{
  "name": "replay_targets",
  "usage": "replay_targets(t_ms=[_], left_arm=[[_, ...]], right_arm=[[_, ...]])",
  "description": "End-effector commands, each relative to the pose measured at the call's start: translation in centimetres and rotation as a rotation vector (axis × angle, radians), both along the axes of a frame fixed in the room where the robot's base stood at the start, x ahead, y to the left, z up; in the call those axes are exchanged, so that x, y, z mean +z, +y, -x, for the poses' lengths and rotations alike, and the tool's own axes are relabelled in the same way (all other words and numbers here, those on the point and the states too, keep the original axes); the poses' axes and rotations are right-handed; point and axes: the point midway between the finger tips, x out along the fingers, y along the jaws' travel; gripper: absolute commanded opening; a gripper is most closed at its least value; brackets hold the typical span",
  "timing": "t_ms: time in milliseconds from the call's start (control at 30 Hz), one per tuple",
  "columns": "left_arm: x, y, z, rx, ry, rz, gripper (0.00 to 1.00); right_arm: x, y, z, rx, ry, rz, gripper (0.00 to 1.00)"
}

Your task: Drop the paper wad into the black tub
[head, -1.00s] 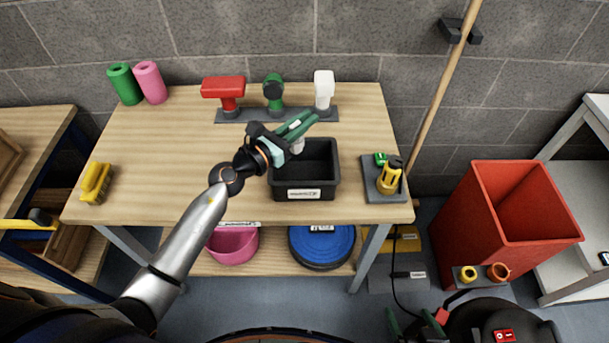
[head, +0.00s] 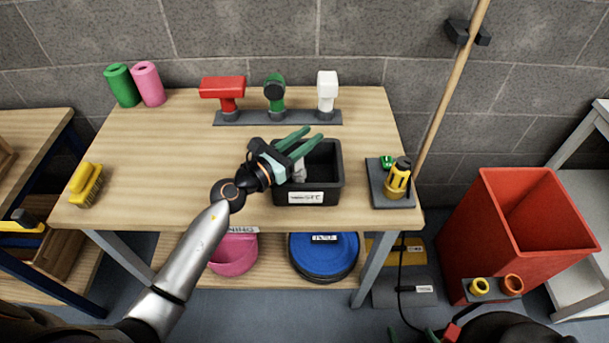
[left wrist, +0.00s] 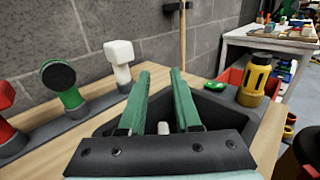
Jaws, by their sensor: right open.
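The black tub (head: 308,198) stands on the wooden workbench, open at the top, with a label on its front. My left gripper (head: 308,137) is over the tub, its two green fingers apart; they also show apart in the left wrist view (left wrist: 160,76). A small whitish thing, apparently the paper wad (head: 299,170), shows below the fingers within the tub's opening. It also shows between the fingers in the left wrist view (left wrist: 163,128). Whether it rests on the tub's floor I cannot tell. My right gripper (head: 412,334) is partly in view at the bottom edge, open and empty.
A rack (head: 240,118) with red, green and white-headed tools stands behind the tub. A grey holder (head: 378,190) with a yellow tool is to its right. A yellow brush (head: 87,184) lies at the bench's left. A red bin (head: 470,220) stands on the right.

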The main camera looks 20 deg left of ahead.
Motion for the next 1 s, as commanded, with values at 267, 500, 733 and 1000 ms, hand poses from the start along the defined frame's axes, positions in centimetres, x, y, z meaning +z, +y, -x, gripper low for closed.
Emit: replay_targets(t_ms=[267,500,733,1000], left_arm=[[0.0,0.0,0.0,0.0,0.0,0.0,0.49],[-0.2,0.4,0.7,0.001,0.002,-0.002,0.49],[-0.3,2.3,4.3,0.001,0.002,-0.005,0.49],[-0.3,4.7,8.9,-0.001,0.003,-0.004,0.49]], right_arm=[[0.0,0.0,0.0,0.0,0.0,0.0,0.91],[0.0,0.0,0.0,0.0,0.0,0.0,0.91],[-0.2,0.0,0.0,0.0,0.0,0.0,0.91],[-1.2,0.0,0.0,0.0,0.0,0.0,0.91]])
